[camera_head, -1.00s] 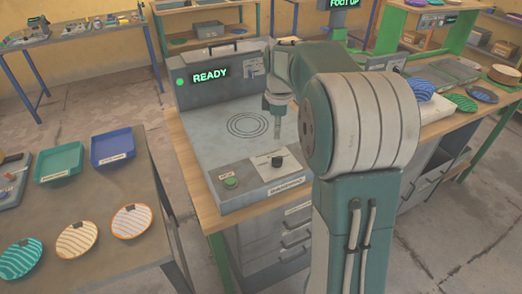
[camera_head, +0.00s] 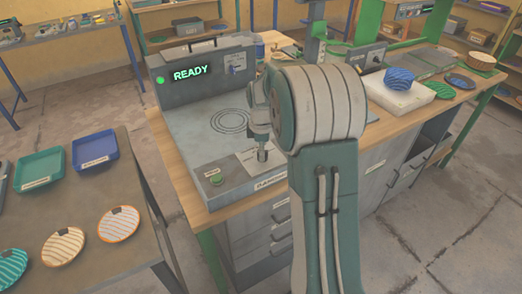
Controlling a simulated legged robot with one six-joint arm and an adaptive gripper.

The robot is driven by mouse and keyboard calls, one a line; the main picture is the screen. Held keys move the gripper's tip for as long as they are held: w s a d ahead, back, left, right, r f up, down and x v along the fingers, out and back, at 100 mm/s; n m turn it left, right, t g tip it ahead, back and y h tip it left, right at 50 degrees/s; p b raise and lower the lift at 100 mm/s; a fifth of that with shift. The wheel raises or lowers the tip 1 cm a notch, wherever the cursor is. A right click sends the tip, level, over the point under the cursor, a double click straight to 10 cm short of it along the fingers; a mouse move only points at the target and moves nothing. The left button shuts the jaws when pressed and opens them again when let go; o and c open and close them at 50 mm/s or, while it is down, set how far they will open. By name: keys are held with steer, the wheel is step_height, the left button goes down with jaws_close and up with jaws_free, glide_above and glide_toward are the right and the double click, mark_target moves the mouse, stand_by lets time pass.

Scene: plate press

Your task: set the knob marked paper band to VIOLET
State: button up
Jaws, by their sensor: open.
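The plate press (camera_head: 190,140) stands on a wooden-topped bench, its lit screen reading READY. A pale label plate (camera_head: 247,160) lies on its front panel, with print too small to read. The black knob beside this plate is now mostly hidden behind my gripper (camera_head: 262,155). My gripper points down right over the knob's place, open. I cannot tell whether its fingers touch the knob or where the knob points. Another small control plate (camera_head: 236,65) sits on the upright back panel, also unreadable.
A green button (camera_head: 215,179) sits left of the label plate. The left table holds a green tray (camera_head: 39,168), a blue tray (camera_head: 95,147) and several striped plates (camera_head: 119,223).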

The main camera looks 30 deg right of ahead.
steer(key=shift+d, duration=0.35)
steer(key=shift+c, duration=0.3)
jaws_close()
steer(key=shift+a, duration=0.2)
